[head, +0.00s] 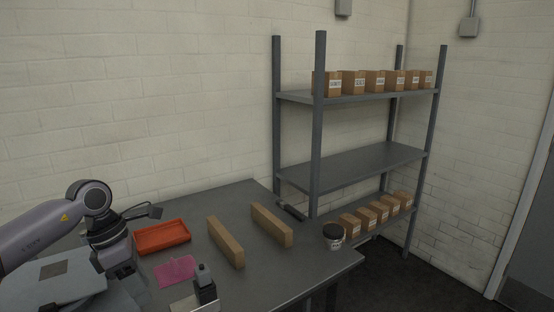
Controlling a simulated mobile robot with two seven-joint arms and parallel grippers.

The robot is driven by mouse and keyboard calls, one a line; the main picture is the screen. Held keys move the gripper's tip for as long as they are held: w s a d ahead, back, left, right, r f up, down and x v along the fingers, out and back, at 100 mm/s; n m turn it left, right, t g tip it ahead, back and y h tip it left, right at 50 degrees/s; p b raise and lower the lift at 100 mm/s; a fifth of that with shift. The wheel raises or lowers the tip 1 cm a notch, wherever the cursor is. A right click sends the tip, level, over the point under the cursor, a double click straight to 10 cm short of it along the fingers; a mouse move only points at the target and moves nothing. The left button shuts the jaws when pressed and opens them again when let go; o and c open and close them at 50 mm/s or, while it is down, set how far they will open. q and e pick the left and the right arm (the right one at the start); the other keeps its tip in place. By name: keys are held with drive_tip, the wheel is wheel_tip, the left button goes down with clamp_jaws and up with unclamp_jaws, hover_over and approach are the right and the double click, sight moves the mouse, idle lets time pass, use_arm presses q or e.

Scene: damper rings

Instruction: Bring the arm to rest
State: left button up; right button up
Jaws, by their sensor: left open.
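My left arm comes in from the left and bends down at the wrist. My left gripper (126,272) points down beside the left end of the table, left of the pink pad and in front of the orange tray. It is open, and I see nothing held between its fingers, though they are small and dark here. My right gripper is not in view. No damper rings can be made out.
The grey table (290,266) holds an orange tray (162,236), a pink pad (177,270), two long brown blocks (226,243) and a dark upright object (205,285). A black-lidded jar (334,238) is near the right corner. Behind stands a shelf rack (360,166) with boxes.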

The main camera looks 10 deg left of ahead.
use_arm(q)
drive_tip(key=s+d+f+n+t+h, duration=0.1)
drive_tip(key=s+d+n+t+h, duration=0.2)
drive_tip(key=d+n+h, duration=0.65)
drive_tip(key=s+d+f+n+t+h, duration=0.1)
drive_tip(key=s+d+n+t+h, duration=0.35)
drive_tip(key=d, duration=1.05)
drive_tip(key=a+f+n+t+y, duration=0.8)
drive_tip(key=f+n+t+y, duration=0.1)
drive_tip(key=n, duration=1.1)
drive_tip(key=s+a+f+n+g+y, duration=0.2)
drive_tip(key=s+f+n+g+y, duration=0.1)
drive_tip(key=s+f+n, duration=0.2)
drive_tip(key=s+a+f+n+g+y, duration=0.3)
drive_tip(key=s+f+n, duration=0.2)
drive_tip(key=s+f, duration=0.2)
drive_tip(key=shift+s+a+f, duration=0.15)
drive_tip(key=shift+a+f, duration=0.2)
drive_tip(key=shift+f, duration=0.6)
